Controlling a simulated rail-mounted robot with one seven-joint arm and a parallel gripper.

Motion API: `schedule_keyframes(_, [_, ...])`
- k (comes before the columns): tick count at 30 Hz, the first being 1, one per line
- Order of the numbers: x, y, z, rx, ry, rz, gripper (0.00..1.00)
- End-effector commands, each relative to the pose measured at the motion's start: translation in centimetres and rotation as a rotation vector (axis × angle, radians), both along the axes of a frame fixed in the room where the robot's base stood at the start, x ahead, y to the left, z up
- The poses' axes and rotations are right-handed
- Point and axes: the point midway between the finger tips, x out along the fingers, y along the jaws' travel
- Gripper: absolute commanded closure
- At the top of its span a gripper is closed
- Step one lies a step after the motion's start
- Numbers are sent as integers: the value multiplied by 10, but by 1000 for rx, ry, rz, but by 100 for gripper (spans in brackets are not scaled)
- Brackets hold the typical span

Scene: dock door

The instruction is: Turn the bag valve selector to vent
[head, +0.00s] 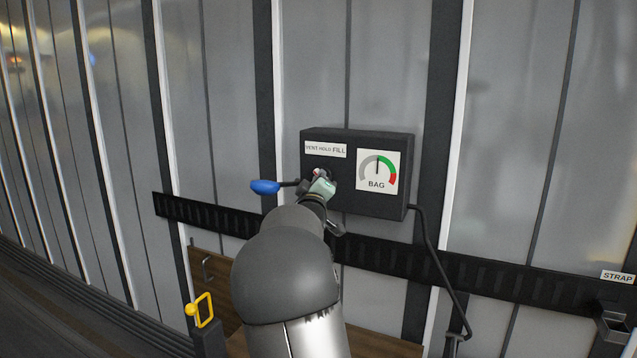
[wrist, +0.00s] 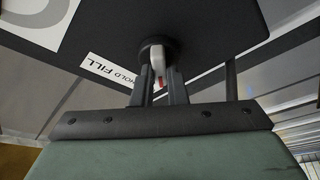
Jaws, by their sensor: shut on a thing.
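The bag valve box (head: 345,205) is a dark box on the wall, with a label strip (head: 326,150) reading VENT, HOLD, FILL. Below the strip is the selector, a white lever with a red mark on a round dark hub; in the wrist view the selector (wrist: 156,57) sits between my fingers. My gripper (head: 318,180) is at the front of the box, shut on the selector. In the wrist view my gripper (wrist: 159,84) has one finger on each side of the lever. In the head view my gripper mostly hides the selector, and I cannot tell which word it points to.
The BAG gauge (head: 378,170) has its needle near upright. A blue-ended handle (head: 265,187) juts left beside my gripper. A hose (head: 431,245) hangs from the box's right. A dark slotted rail (head: 480,271) runs below. A yellow loop (head: 204,309) stands at lower left.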

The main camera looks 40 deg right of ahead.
Motion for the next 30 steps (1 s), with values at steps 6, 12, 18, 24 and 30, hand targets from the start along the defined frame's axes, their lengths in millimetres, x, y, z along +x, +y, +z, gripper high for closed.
schedule_keyframes(6, [0,0,-1,-14,29,1,100])
schedule_keyframes(12, [0,0,-1,-15,32,0,100])
schedule_keyframes(18, [0,0,-1,-14,31,1,79])
schedule_keyframes(24, [0,0,-1,-14,30,1,65])
schedule_keyframes(30, [-2,3,-1,-15,28,1,65])
